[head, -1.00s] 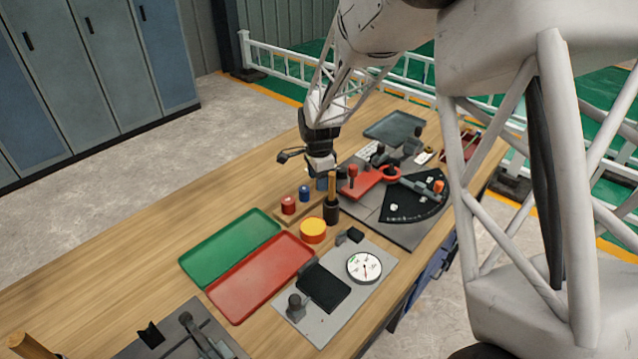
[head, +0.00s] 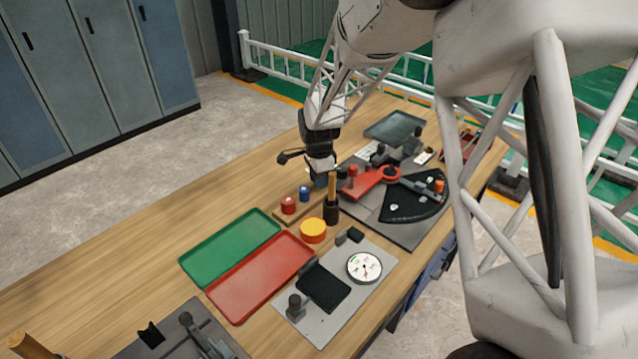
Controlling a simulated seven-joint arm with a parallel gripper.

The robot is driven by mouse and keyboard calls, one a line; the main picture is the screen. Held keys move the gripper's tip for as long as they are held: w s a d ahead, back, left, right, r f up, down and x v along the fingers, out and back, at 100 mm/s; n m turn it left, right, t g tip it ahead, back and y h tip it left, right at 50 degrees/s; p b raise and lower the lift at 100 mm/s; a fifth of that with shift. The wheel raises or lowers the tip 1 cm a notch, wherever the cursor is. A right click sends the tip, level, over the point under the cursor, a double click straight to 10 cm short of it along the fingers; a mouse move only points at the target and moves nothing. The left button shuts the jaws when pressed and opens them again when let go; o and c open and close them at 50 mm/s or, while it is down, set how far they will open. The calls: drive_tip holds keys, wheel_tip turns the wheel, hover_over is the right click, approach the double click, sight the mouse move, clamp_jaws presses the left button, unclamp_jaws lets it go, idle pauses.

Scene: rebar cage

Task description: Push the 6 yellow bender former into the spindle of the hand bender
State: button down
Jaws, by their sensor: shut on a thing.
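My gripper (head: 320,177) is pointed down beside the far end of the former rack, left of the hand bender. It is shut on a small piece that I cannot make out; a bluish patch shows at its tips. The hand bender (head: 370,183) has a red arm with a ring and a black fan-shaped plate on a grey base. I cannot clearly make out its spindle. No small yellow former is plainly visible. A red former (head: 288,205) and a blue former (head: 304,194) stand on the wooden rack (head: 296,213).
A wooden-handled tool stands in a black holder (head: 331,213) close to my gripper. A yellow-topped disc (head: 313,230), green tray (head: 230,246), red tray (head: 258,280) and dial-gauge plate (head: 343,318) lie nearer. A grey tray (head: 394,126) lies behind the bender. The table's left side is clear.

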drive_tip(key=shift+r, duration=0.2)
drive_tip(key=shift+r, duration=4.85)
drive_tip(key=w+d+r, duration=0.1)
drive_tip(key=w+d, duration=0.1)
drive_tip(key=d, duration=0.9)
drive_tip(key=w+d+r, duration=0.1)
drive_tip(key=w+d, duration=0.1)
drive_tip(key=d, duration=0.8)
drive_tip(key=shift+d+r, duration=0.15)
drive_tip(key=shift+d, duration=0.25)
drive_tip(key=shift+f, duration=2.85)
drive_tip(key=shift+f, duration=1.1)
